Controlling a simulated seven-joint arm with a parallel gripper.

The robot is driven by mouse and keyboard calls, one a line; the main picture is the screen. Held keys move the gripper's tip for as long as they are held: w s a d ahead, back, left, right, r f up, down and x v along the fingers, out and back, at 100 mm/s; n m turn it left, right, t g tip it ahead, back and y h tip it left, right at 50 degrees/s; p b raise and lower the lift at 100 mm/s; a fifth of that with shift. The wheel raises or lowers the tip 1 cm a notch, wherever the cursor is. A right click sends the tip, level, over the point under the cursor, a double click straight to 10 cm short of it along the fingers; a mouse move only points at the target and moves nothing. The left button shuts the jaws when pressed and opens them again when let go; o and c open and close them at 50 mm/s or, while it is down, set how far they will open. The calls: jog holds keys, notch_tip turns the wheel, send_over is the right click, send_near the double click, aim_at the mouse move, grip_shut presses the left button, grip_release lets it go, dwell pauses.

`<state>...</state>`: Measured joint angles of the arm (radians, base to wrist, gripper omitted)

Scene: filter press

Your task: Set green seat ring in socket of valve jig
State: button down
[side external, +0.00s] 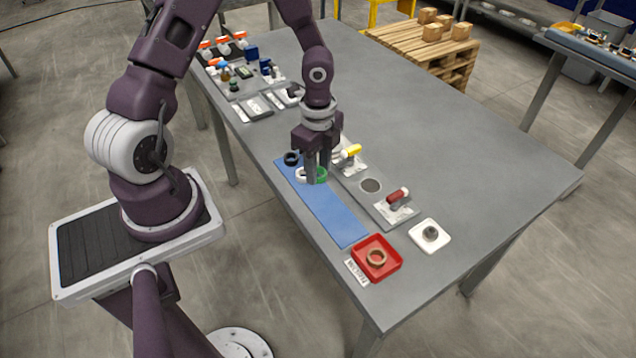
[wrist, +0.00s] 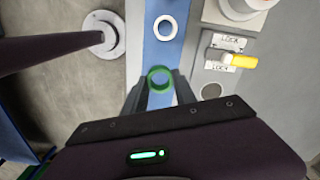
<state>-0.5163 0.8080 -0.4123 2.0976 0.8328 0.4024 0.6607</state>
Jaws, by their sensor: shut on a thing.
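The green seat ring (side external: 322,173) is between the fingers of my gripper (side external: 316,180), over the blue mat (side external: 335,216). In the wrist view the green ring (wrist: 160,70) shows between the fingertips (wrist: 160,84), which are shut on it. I cannot tell whether it touches the mat. The valve jig (side external: 381,207) is a long grey plate right of the mat. It has a dark round socket (side external: 370,186) between a yellow-handled clamp (side external: 351,152) and a red-handled clamp (side external: 398,196). In the wrist view a round socket (wrist: 211,91) lies right of my gripper, below the yellow handle (wrist: 241,61).
A white ring (wrist: 165,28) and a black ring (side external: 291,158) lie on the mat. A red tray (side external: 392,272) holds a tan ring (side external: 376,258). A white square block (side external: 442,238) with a grey centre stands beside it. The table's right side is clear.

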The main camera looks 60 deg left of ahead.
notch_tip(320, 180, up, 3)
send_near(370, 186)
jog(key=shift+f, duration=3.05)
jog(key=shift+f, duration=0.25)
jog(key=c, duration=0.9)
grip_release()
jog(key=shift+r, duration=3.75)
